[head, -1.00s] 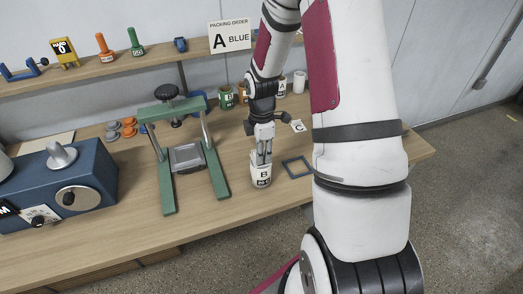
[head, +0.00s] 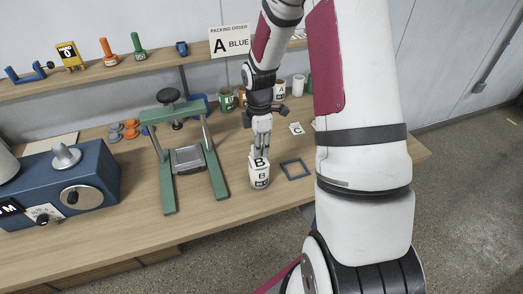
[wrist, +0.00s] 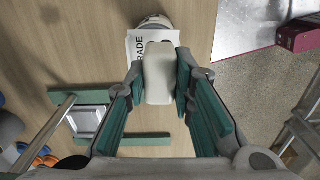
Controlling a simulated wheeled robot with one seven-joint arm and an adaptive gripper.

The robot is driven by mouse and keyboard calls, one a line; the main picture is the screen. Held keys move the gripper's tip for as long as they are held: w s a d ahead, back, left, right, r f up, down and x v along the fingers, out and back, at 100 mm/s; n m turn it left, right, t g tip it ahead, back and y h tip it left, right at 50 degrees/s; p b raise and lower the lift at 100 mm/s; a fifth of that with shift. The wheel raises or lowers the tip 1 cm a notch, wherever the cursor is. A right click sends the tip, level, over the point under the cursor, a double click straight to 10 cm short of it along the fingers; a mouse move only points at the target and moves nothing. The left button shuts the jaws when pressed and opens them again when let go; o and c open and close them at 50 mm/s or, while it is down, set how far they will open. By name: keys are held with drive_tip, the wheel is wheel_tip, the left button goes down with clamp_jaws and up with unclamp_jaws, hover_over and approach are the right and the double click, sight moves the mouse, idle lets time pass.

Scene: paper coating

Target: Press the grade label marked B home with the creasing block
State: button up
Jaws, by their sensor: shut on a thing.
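My gripper (head: 261,146) is shut on the creasing block, a plain pale block (wrist: 159,75) between its green-padded fingers in the wrist view. It points down over a white can (head: 260,184) standing upright on the bench. A white grade label (head: 259,162) with a black B shows at the can's upper part, just below the fingers. In the wrist view the label (wrist: 138,50) reads "RADE"; the block hides the rest of it. The can's rim (wrist: 155,21) shows beyond it. I cannot tell whether the block touches the label.
A green-framed press (head: 188,158) stands left of the can. A blue square frame (head: 295,169) lies to its right, near the bench edge. A blue machine (head: 62,185) occupies the bench's left.

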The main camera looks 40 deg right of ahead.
drive_tip(key=shift+r+p, duration=0.6)
drive_tip(key=shift+r, duration=1.1)
